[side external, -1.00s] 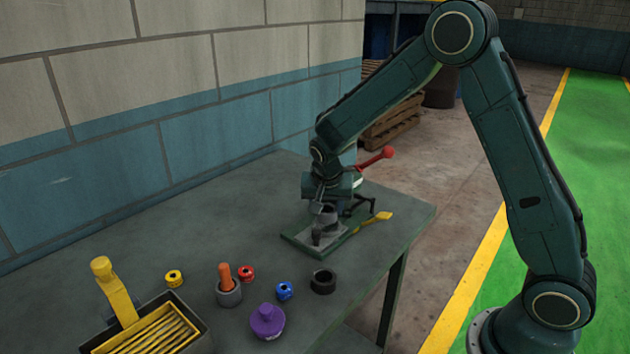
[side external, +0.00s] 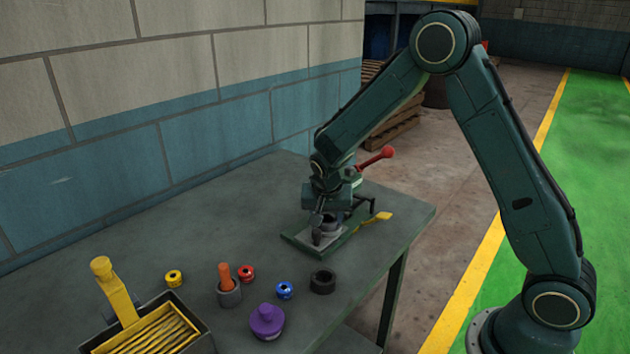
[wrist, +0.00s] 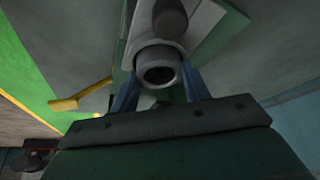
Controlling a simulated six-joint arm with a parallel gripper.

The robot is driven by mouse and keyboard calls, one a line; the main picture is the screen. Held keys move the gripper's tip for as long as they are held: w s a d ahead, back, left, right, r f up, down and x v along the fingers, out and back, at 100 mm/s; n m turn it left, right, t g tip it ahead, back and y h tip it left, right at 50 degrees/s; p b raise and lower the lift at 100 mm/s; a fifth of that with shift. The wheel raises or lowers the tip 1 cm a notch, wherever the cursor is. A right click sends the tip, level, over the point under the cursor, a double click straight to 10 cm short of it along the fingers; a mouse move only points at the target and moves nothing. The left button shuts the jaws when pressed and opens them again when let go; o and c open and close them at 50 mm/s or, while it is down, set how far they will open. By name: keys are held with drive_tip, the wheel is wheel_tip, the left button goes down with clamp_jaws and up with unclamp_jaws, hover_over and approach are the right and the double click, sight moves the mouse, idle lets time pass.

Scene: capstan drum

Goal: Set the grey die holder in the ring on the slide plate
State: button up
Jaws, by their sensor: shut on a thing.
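The grey die holder (wrist: 158,70) is a hollow cylinder between the two blue-grey fingers of my gripper (wrist: 160,88) in the wrist view. My gripper is shut on it, with the holder's open end facing the camera. In the side view my gripper (side external: 328,222) is low over the slide plate (side external: 300,238), at the far end of the bench. The light grey plate also shows in the wrist view (wrist: 203,20), with a dark rounded post beside the holder. The ring is mostly hidden by the holder and fingers, so I cannot tell whether the holder sits in it.
A red-knobbed lever (side external: 376,160) and a yellow handle (side external: 377,217) stand close to my gripper. Nearer on the bench are a black ring (side external: 323,281), a purple knobbed piece (side external: 267,322), a grey cup with an orange peg (side external: 228,292), small coloured rings and a yellow-lined box (side external: 150,335).

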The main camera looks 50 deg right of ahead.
drive_tip(key=shift+a+f, duration=0.1)
drive_tip(key=shift+f, duration=0.3)
drive_tip(key=o, duration=1.2)
drive_tip(key=shift+s+f, duration=0.1)
drive_tip(key=shift+s, duration=0.1)
drive_tip(key=shift+r, duration=0.65)
drive_tip(key=v, duration=1.2)
drive_tip(key=shift+w+r, duration=0.2)
drive_tip(key=shift+w, duration=0.05)
